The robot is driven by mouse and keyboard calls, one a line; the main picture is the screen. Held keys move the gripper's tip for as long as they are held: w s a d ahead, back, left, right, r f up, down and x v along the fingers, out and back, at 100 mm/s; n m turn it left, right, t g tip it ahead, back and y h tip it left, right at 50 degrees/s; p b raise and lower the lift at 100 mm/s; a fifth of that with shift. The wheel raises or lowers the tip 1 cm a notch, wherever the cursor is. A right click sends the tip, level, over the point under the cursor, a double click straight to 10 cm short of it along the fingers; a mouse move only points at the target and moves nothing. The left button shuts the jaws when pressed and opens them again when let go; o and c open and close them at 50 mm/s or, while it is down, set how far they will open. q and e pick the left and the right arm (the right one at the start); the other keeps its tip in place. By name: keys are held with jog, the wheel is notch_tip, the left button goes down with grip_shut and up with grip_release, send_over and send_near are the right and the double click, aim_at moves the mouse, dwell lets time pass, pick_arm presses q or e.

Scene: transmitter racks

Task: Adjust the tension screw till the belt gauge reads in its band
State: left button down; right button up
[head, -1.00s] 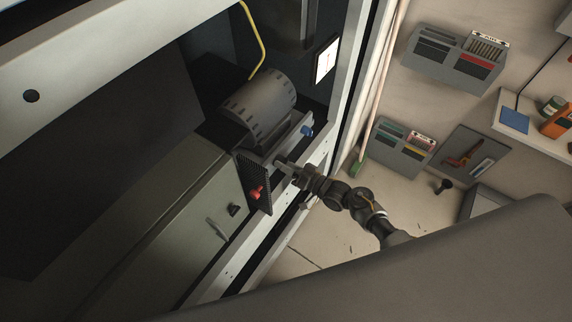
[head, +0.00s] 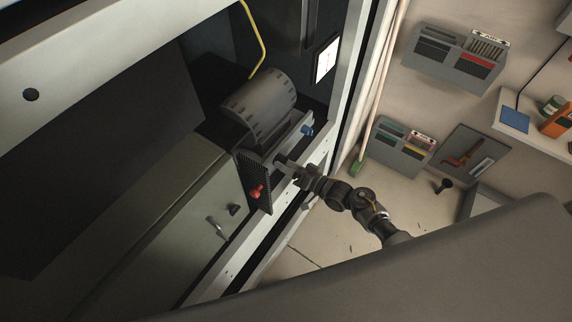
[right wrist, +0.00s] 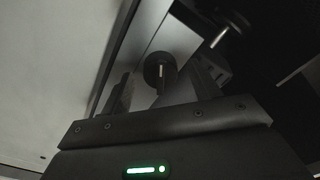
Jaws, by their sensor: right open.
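My right gripper (head: 284,163) is at the front of the machine bay, beside the black perforated guard (head: 253,178). In the right wrist view its two fingers (right wrist: 162,84) are apart. A round dark knob with a pale line (right wrist: 159,68), possibly the tension screw, shows beyond and between them; I cannot tell whether they touch it. A ribbed dark drum (head: 258,108) sits behind the guard. A red knob (head: 257,191) is on the guard and a blue knob (head: 306,131) is to the right. I cannot make out a gauge reading or the belt. My left gripper is out of view.
A second knob with a pale shaft (right wrist: 230,28) shows at the upper right of the wrist view. The pale rack post (head: 349,75) stands close to my right arm. A grey cabinet face (head: 180,225) is at lower left. Wall bins (head: 452,58) hang at right.

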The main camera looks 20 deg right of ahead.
jog(key=b+v, duration=0.2)
jog(key=v, duration=0.8)
jog(key=shift+s, duration=0.15)
jog(key=s+d+f+n+g+h, duration=0.15)
jog(key=s+d+f+h, duration=0.25)
jog(key=f, duration=0.8)
jog(key=s+d+f+n+g+h, duration=0.1)
jog(key=s+d+f+g+h, duration=0.25)
jog(key=f, duration=0.95)
jog(key=s+f+g+h+b, duration=0.1)
jog(key=s+f, duration=0.4)
jog(key=s, duration=0.5)
jog(key=s+f+g+h, duration=0.1)
jog(key=s+f+g, duration=0.3)
jog(key=s, duration=0.6)
jog(key=s+f+g+h+b, duration=0.1)
jog(key=s+f+g+h, duration=0.1)
jog(key=s+f, duration=0.5)
jog(key=s+n, duration=0.1)
jog(key=s, duration=0.3)
jog(key=shift+a+g+b, duration=0.35)
jog(key=shift+g, duration=0.05)
